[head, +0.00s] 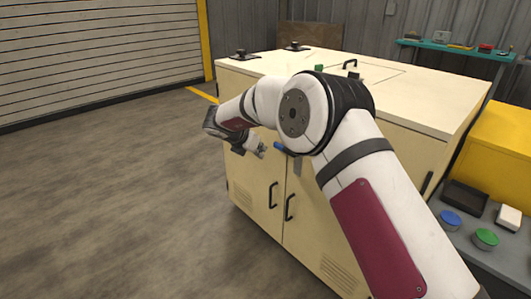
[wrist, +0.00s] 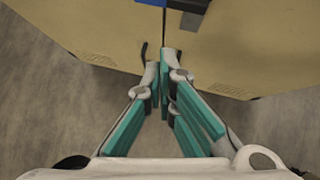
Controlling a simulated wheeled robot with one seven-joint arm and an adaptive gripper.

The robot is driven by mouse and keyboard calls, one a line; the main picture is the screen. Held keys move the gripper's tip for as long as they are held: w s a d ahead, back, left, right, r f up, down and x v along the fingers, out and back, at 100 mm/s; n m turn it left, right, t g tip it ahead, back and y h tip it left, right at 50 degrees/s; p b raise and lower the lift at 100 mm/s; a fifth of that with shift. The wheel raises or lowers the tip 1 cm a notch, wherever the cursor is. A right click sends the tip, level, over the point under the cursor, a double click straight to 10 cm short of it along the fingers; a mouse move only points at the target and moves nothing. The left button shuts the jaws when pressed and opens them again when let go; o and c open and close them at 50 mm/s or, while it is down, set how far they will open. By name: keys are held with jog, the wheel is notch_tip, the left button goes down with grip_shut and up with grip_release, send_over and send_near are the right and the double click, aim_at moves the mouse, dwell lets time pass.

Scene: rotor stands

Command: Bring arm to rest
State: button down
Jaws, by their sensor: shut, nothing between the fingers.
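My arm stretches across the head view. My gripper (head: 262,151) is in front of the upper part of the cream cabinet (head: 246,202). In the wrist view my gripper (wrist: 165,72) shows with its fingertips together and nothing between them. The cabinet's front (wrist: 235,55) lies beyond the fingertips, with the line between its doors just above them. I cannot tell whether the fingertips touch the cabinet.
A blue part (head: 280,147) sits on the cabinet front close to my gripper. Black handles (head: 273,195) stick out from the doors. A grey surface with blue and green round pieces (head: 485,238) is at right. Open floor (head: 110,200) lies at left.

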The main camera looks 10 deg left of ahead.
notch_tip(320, 180, up, 19)
jog(key=w+n+t+y, duration=0.3)
jog(key=n+t+y, duration=0.15)
jog(key=n, duration=0.35)
jog(key=s+d+r+n+y, duration=0.3)
jog(key=s+r+n+y, duration=0.2)
jog(key=s+r+n, duration=0.6)
jog(key=s+d+f+n+g+h, duration=0.2)
jog(key=s+d+f+n+g, duration=0.45)
jog(key=s, duration=1.05)
jog(key=s+d+f+n+g+h, duration=0.1)
jog(key=s+d+f+n+h, duration=0.15)
jog(key=s+d+n, duration=1.05)
jog(key=s+d+f+n+g+h, duration=0.1)
jog(key=s+d+f+n+g, duration=0.4)
jog(key=s, duration=1.5)
notch_tip(320, 180, up, 22)
jog(key=d+m+t+p, duration=0.2)
jog(key=t+p, duration=0.2)
jog(key=p, duration=1.7)
jog(key=shift+d+r+p, duration=0.2)
jog(key=shift+d+p, duration=0.15)
jog(key=shift+d, duration=0.05)
